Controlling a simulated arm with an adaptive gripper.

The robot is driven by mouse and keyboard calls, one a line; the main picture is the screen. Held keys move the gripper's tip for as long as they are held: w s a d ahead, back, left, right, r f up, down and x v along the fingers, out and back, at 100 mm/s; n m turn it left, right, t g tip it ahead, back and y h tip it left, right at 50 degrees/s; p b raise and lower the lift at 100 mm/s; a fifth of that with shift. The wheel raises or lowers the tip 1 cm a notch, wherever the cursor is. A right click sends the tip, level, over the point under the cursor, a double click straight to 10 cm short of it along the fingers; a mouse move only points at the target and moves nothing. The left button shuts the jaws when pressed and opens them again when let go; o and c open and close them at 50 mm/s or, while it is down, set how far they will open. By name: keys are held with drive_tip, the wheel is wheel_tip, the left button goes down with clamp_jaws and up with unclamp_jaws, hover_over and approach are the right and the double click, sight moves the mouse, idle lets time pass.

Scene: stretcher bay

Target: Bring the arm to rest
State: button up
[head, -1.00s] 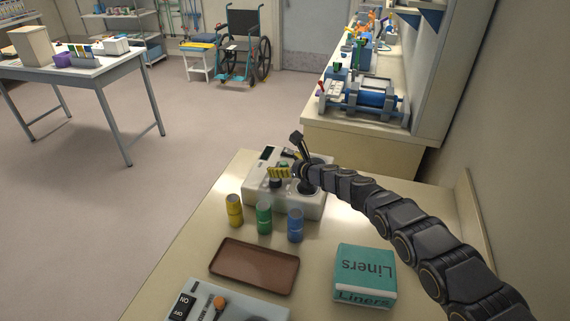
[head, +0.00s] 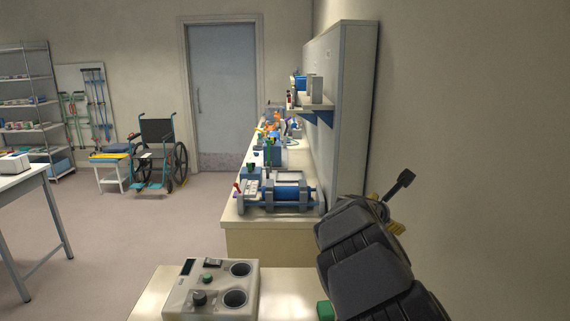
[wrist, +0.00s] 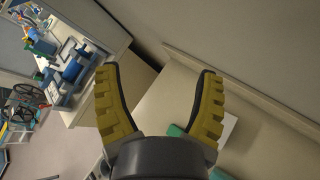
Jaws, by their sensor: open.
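My gripper (wrist: 157,100) shows in the wrist view with its two yellow ridged fingers spread apart and nothing between them. In the head view my dark arm rises at the lower right, and only a bit of a yellow finger (head: 397,228) shows behind it. The gripper is up in the air near the right wall, to the right of the grey-white device (head: 212,292) on the near table. It touches nothing that I can see.
The near table (head: 285,290) has a green item (head: 325,311) beside my arm. Beyond it stands a counter (head: 260,236) with a blue machine (head: 284,192) and a tall cabinet (head: 345,110). A wheelchair (head: 157,150) stands on open floor at the left.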

drive_tip(key=s+d+r+m+g, duration=0.15)
drive_tip(key=s+m+g, duration=0.25)
drive_tip(key=s+m, duration=0.55)
drive_tip(key=s+d+r+m+g, duration=0.1)
drive_tip(key=s+d+m+g, duration=0.3)
drive_tip(key=s, duration=1)
drive_tip(key=s+a+f+m+g+y, duration=0.2)
drive_tip(key=s+a+f+m+y, duration=0.2)
drive_tip(key=s+a, duration=0.5)
drive_tip(key=s+a+f+m+g+y, duration=0.2)
drive_tip(key=s+a, duration=0.7)
drive_tip(key=s, duration=0.6)
drive_tip(key=shift+s+f+m+y, duration=0.15)
drive_tip(key=shift+f+m+y, duration=0.75)
drive_tip(key=shift+m, duration=0.25)
